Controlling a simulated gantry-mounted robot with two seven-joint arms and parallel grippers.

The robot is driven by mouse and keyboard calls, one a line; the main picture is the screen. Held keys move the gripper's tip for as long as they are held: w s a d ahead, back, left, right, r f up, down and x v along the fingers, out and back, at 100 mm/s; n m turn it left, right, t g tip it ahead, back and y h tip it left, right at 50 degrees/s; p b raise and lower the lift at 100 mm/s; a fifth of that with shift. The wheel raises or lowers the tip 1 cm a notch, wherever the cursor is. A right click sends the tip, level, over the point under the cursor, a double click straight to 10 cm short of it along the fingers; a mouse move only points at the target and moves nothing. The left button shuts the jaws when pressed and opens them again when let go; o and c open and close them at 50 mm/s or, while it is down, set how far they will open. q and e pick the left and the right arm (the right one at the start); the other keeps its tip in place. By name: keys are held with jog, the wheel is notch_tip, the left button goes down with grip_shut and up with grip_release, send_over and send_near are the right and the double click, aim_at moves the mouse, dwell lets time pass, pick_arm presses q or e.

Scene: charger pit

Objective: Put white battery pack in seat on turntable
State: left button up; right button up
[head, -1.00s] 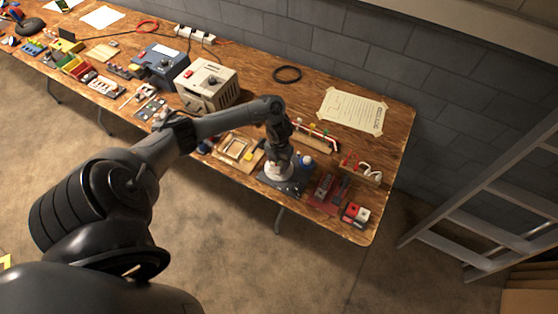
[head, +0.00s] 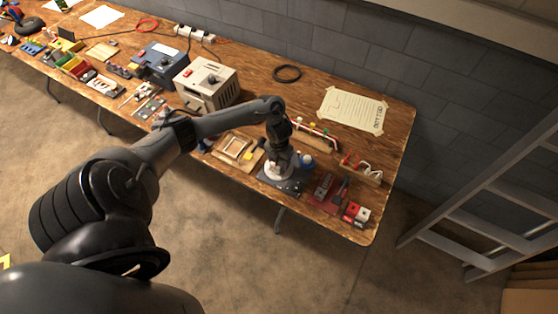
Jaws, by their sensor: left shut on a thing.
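My left gripper (head: 281,163) is low over the white round turntable (head: 272,176), which sits on a dark base plate near the table's front edge. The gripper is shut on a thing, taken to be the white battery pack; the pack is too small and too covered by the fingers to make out. The seat on the turntable is hidden under the gripper, so I cannot tell whether the pack touches it. My right gripper is not in view.
A wooden frame (head: 236,148) lies to the left. A taped paper (head: 352,108) lies at the back right.

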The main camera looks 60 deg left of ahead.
pick_arm(q)
jog(key=shift+f, duration=0.2)
jog(key=o, duration=1.5)
jog(key=shift+c, duration=0.2)
jog(key=shift+r, duration=0.2)
jog(key=shift+r+p, duration=1.5)
jog(key=shift+r, duration=0.15)
jog(key=shift+r+p, duration=1.5)
jog(key=shift+r, duration=0.2)
